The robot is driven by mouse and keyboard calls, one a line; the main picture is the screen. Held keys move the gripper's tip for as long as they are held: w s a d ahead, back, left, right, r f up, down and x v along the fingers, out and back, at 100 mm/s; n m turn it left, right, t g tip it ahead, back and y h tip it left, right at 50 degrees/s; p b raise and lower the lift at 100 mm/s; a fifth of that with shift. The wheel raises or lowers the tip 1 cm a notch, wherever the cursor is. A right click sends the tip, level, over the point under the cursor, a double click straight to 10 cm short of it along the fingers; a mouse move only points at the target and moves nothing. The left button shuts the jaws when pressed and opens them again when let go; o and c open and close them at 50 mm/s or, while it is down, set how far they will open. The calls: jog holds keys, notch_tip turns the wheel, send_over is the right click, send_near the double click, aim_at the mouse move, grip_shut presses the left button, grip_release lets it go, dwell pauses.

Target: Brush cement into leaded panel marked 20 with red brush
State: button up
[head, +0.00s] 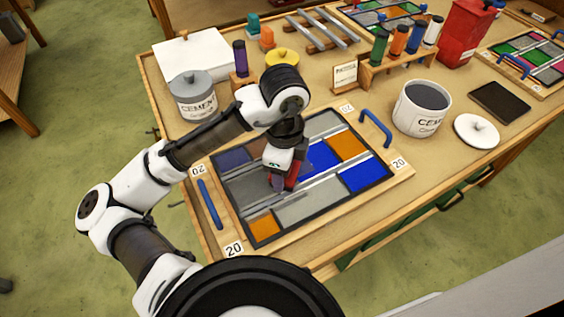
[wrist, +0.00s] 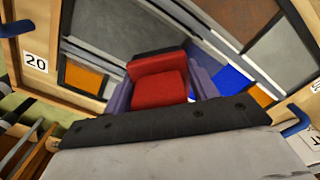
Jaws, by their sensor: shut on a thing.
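The leaded panel marked 20 (head: 310,205) lies flat on a wooden board in the head view, with orange, blue, grey and purple-brown panes between lead lines. Number 20 labels are at the board's corners; one shows in the wrist view (wrist: 35,62). My gripper (head: 289,175) is over the middle of the panel, pointing down. It is shut on the red brush (wrist: 158,88), whose red body sits between the two purplish fingers in the wrist view. The bristles are hidden, so I cannot tell whether they touch the panel. An open tub of cement (head: 423,122) stands right of the panel.
Blue handles (head: 210,204) flank the panel. A lidded cement can (head: 193,101) and white box (head: 206,52) stand at the back left. A brush rack (head: 400,66), small sign (head: 345,76) and red container (head: 465,32) stand behind. A white lid (head: 477,130) and dark pad (head: 499,102) lie right.

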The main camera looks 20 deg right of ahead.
aim_at(291, 181)
jog(key=shift+s, duration=0.1)
jog(key=shift+s+d+p, duration=0.15)
jog(key=shift+s+p, duration=0.1)
jog(key=shift+s, duration=0.45)
jog(key=shift+s+d+p, duration=0.15)
jog(key=shift+s+p, duration=0.05)
jog(key=shift+s, duration=0.5)
jog(key=shift+s+d+p, duration=0.15)
jog(key=shift+s+p, duration=0.05)
jog(key=shift+s, duration=0.55)
jog(key=shift+s+d+p, duration=0.15)
jog(key=shift+s, duration=0.55)
jog(key=shift+s+d+p, duration=0.6)
jog(key=shift+s+d, duration=0.65)
jog(key=shift+d, duration=0.3)
jog(key=shift+d, duration=0.1)
